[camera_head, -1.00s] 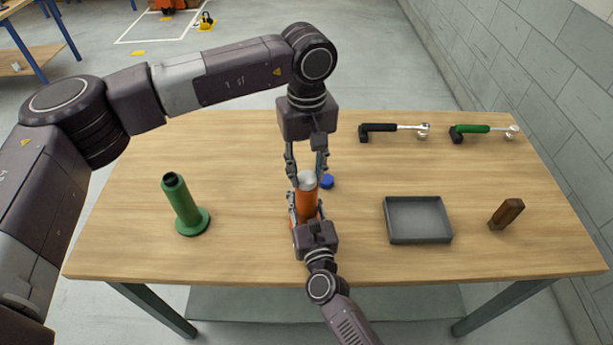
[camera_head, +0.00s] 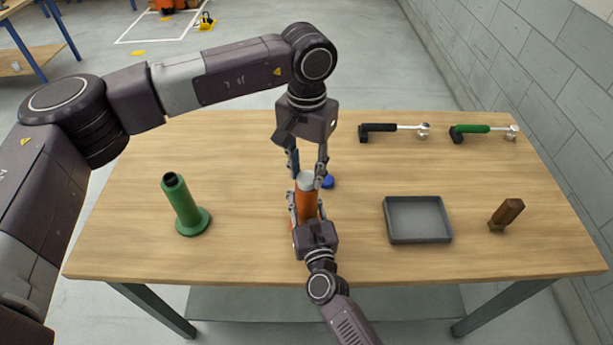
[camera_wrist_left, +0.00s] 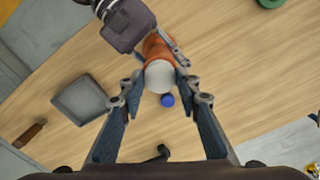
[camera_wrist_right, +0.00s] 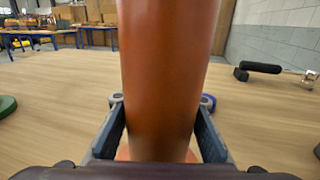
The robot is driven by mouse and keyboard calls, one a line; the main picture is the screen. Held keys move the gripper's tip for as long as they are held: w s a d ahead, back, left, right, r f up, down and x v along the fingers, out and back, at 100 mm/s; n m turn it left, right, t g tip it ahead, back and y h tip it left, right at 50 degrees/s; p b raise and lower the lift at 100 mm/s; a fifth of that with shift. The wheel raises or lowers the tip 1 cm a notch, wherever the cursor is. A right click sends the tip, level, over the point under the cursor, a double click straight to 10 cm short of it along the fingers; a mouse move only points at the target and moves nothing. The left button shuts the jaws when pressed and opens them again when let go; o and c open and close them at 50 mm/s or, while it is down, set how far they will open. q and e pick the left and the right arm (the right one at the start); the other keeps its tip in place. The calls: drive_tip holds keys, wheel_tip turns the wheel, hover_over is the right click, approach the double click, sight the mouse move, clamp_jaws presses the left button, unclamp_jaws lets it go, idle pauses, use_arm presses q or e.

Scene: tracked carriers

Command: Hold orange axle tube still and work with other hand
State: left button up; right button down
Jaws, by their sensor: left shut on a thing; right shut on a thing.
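The orange axle tube (camera_head: 306,206) stands upright on the wooden table. A pale grey cap (camera_head: 306,180) sits at its top, also seen in the left wrist view (camera_wrist_left: 159,76). My right gripper (camera_head: 306,212) is shut on the tube low down from the front; the right wrist view shows the tube (camera_wrist_right: 168,80) between its fingers. My left gripper (camera_head: 306,172) points down from above, shut on the grey cap. A blue round piece (camera_head: 327,182) lies on the table behind the tube, partly hidden by the left finger.
A green tube with a flange (camera_head: 184,206) stands at the left. A grey tray (camera_head: 418,240) lies right of the tube, with a brown block (camera_head: 506,214) beyond it. A black-handled tool (camera_head: 393,129) and a green-handled tool (camera_head: 484,130) lie at the back right.

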use_arm(q)
drive_tip(key=shift+r+m, duration=0.1)
drive_tip(key=shift+m, duration=0.8)
use_arm(e)
drive_tip(key=shift+f, duration=0.1)
use_arm(q)
drive_tip(key=o, duration=1.1)
wheel_tip(320, 180, up, 12)
drive_tip(key=shift+w+f, duration=0.1)
use_arm(e)
drive_tip(key=c, duration=1.4)
unclamp_jaws()
